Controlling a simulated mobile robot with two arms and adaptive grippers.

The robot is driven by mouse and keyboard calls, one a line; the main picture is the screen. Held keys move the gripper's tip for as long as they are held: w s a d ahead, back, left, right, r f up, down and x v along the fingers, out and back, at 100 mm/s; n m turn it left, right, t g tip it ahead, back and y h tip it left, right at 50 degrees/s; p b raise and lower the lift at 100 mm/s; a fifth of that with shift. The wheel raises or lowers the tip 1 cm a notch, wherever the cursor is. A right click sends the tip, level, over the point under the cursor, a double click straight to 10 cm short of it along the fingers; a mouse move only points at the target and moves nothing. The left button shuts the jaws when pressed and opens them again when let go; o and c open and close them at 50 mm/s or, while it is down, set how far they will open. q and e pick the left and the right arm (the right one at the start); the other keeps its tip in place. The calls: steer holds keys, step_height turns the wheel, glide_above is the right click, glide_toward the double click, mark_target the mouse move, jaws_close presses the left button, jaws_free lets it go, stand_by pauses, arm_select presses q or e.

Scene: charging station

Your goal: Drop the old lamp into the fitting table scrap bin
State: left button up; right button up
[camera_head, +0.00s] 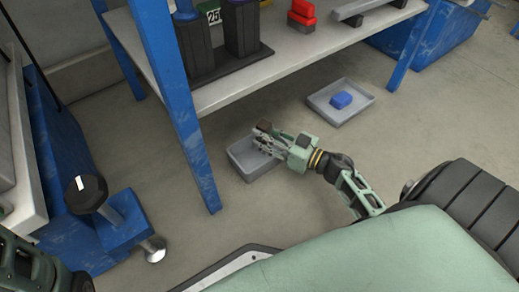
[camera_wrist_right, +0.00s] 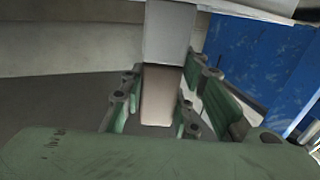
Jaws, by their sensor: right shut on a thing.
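My right gripper (camera_head: 268,138) reaches in under the blue-legged table and is shut on a small brownish block, which I take to be the old lamp (camera_head: 264,126). In the right wrist view the lamp (camera_wrist_right: 161,95) sits between the green finger linkages, with a pale grey block (camera_wrist_right: 168,30) beyond it. A grey open bin (camera_head: 237,168), seemingly the scrap bin, stands on the floor below the gripper. The gripper and lamp overlap its far right part in the head view; their height above it is unclear. My left gripper is not in view; only part of that arm shows at bottom left.
The table's blue leg (camera_head: 190,130) stands just left of the bin, and its pale shelf (camera_head: 300,60) hangs above. A second grey tray (camera_head: 322,107) with a blue block (camera_head: 341,100) lies further right. A blue wheeled cart (camera_head: 120,220) stands at left.

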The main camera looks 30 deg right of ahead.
steer(key=o, duration=1.3)
steer(key=shift+f, duration=0.1)
steer(key=shift+s+d, duration=0.1)
steer(key=shift+s, duration=0.1)
steer(key=v, duration=1.1)
steer(key=shift+s+d, duration=0.1)
steer(key=shift+s, duration=0.15)
